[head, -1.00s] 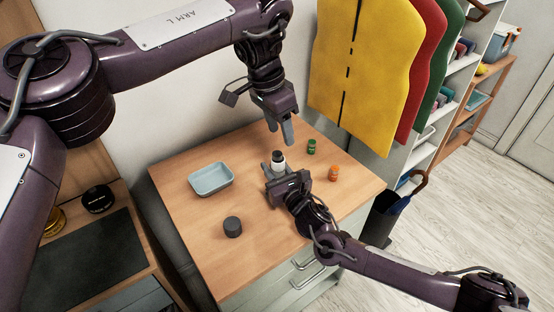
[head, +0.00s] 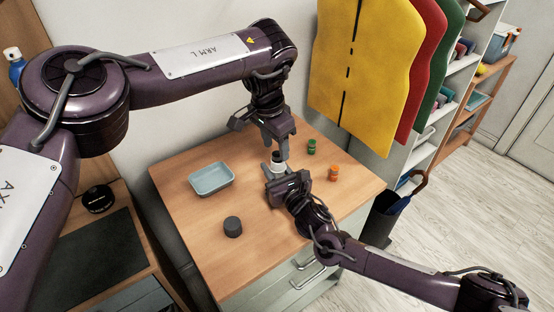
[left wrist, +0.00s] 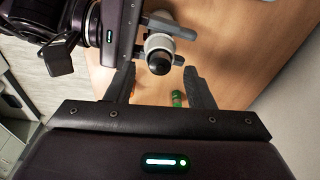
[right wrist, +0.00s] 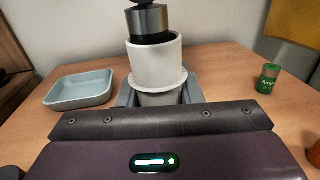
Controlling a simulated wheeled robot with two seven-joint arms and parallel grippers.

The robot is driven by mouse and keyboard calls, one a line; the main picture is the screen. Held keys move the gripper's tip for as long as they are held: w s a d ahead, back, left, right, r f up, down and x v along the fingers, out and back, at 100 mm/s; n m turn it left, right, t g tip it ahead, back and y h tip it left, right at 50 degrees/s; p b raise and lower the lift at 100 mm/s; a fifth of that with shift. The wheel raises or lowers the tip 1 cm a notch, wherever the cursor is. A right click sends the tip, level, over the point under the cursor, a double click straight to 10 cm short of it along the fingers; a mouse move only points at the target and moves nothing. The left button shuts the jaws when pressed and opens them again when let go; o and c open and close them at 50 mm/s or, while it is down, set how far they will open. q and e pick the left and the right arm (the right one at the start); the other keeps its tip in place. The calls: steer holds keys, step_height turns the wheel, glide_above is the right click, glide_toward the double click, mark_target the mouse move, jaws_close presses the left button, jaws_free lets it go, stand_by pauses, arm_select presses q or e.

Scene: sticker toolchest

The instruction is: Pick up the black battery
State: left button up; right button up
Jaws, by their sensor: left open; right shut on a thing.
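A white flanged cup (right wrist: 155,65) stands upright between the fingers of my right gripper (head: 279,172), which is shut on it just above the table. A dark cylinder (right wrist: 148,22) with a grey metallic band sticks up out of the cup; it looks like the black battery, its lower part hidden inside. Its black top shows in the left wrist view (left wrist: 159,62). My left gripper (head: 276,148) is open, pointing down just above the dark cylinder. I cannot tell whether its fingers touch the cylinder.
A green battery (head: 311,147) and an orange one (head: 333,173) stand to the right on the wooden table (head: 200,250). A blue-grey tray (head: 211,190) lies at the left. A squat dark grey cylinder (head: 232,227) stands near the front, with clear table around it.

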mark_target(277, 153)
arm_select(q)
steer(key=shift+w+d+f, duration=0.1)
steer(key=shift+w+f, duration=0.05)
steer(key=shift+f, duration=0.8)
jaws_close()
steer(key=shift+r, duration=0.1)
step_height(277, 153, up, 10)
